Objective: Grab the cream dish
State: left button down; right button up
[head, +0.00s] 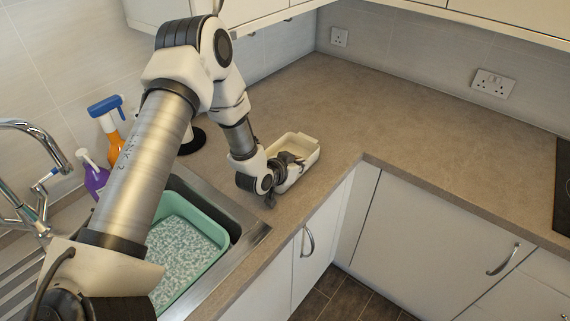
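The cream dish (308,150) is a rectangular dish with a rim, standing on the brown worktop near the inner corner of its front edge. My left gripper (287,163) is at the near left end of the dish, with its dark fingers over and against the rim there. The gripper and wrist hide part of that end. I cannot tell from this view whether the fingers are closed on the rim or only around it. My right gripper is not in view.
Left of the dish is a sink with a green basin (208,228). A blue and orange spray bottle (113,137), a purple bottle (95,178) and a chrome tap (30,205) stand by it. The worktop (390,120) behind and right is clear. White cabinets hang above.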

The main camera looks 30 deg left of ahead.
pick_arm(q)
jog(key=shift+w+a+r+b, duration=0.1)
jog(key=shift+r+b, duration=0.25)
jog(key=shift+r, duration=0.25)
notch_tip(320, 180, up, 2)
jog(key=shift+r+b, duration=0.1)
jog(key=shift+b, duration=0.3)
jog(key=s+d+r+b, duration=0.1)
jog(key=s+d+b, duration=0.3)
jog(key=d, duration=1)
jog(key=s, duration=0.3)
jog(key=shift+d+r+b, duration=0.2)
jog(key=shift+d+b, duration=0.05)
jog(key=shift+b, duration=0.05)
